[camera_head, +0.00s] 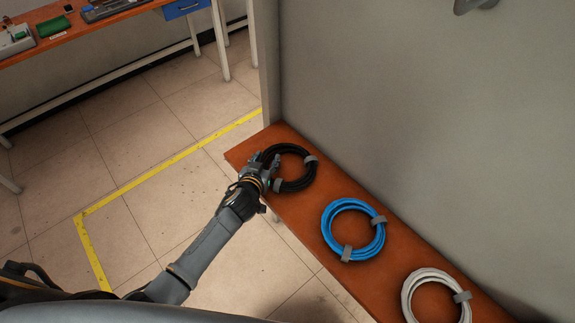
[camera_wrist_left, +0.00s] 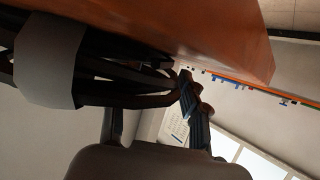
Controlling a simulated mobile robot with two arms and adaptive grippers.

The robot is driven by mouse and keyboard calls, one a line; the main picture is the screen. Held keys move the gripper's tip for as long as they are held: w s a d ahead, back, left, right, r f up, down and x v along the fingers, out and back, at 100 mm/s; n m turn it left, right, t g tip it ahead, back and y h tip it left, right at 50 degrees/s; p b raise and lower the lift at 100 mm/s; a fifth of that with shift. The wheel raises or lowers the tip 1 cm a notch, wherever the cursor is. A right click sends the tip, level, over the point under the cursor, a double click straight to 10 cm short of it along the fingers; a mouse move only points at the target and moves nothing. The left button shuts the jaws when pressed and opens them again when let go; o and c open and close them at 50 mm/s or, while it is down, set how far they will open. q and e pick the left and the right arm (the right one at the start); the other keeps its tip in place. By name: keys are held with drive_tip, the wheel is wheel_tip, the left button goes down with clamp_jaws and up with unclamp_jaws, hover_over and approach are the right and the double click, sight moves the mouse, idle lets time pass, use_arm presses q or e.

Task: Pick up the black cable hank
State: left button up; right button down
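The black cable hank (camera_head: 299,184) lies at the far left end of an orange-brown bench, a round coil with grey bands. My left gripper (camera_head: 270,164) is at the coil's left side, its fingers overlapping the coil's edge in the head view. In the left wrist view, the hank's dark strands (camera_wrist_left: 135,99) and a grey band (camera_wrist_left: 48,60) are close beside the ribbed fingertips (camera_wrist_left: 193,108). Whether the fingers are closed around the strands is not clear. My right gripper is not in view.
A blue cable hank (camera_head: 328,231) and a white cable hank (camera_head: 408,294) lie farther along the bench (camera_head: 312,208). A grey wall (camera_head: 400,110) stands behind it. Open tiled floor with a yellow line (camera_head: 150,178) is left. A worktable (camera_head: 105,27) stands at top left.

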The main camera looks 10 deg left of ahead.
use_arm(q)
drive_tip(key=c, duration=0.7)
drive_tip(key=shift+r, duration=0.1)
drive_tip(key=shift+w+r, duration=0.1)
drive_tip(key=shift+r, duration=0.45)
drive_tip(key=s+r, duration=0.1)
drive_tip(key=r, duration=0.1)
drive_tip(key=s+d+r, duration=0.1)
drive_tip(key=s+r, duration=0.1)
drive_tip(key=r, duration=0.1)
drive_tip(key=s+d+r, duration=0.1)
drive_tip(key=s+r, duration=0.1)
drive_tip(key=r, duration=0.1)
drive_tip(key=shift+s+r, duration=0.1)
drive_tip(key=shift+s, duration=0.05)
drive_tip(key=s+d+r+b, duration=0.2)
drive_tip(key=s+d+r, duration=0.1)
drive_tip(key=s, duration=0.5)
drive_tip(key=shift+r, duration=0.3)
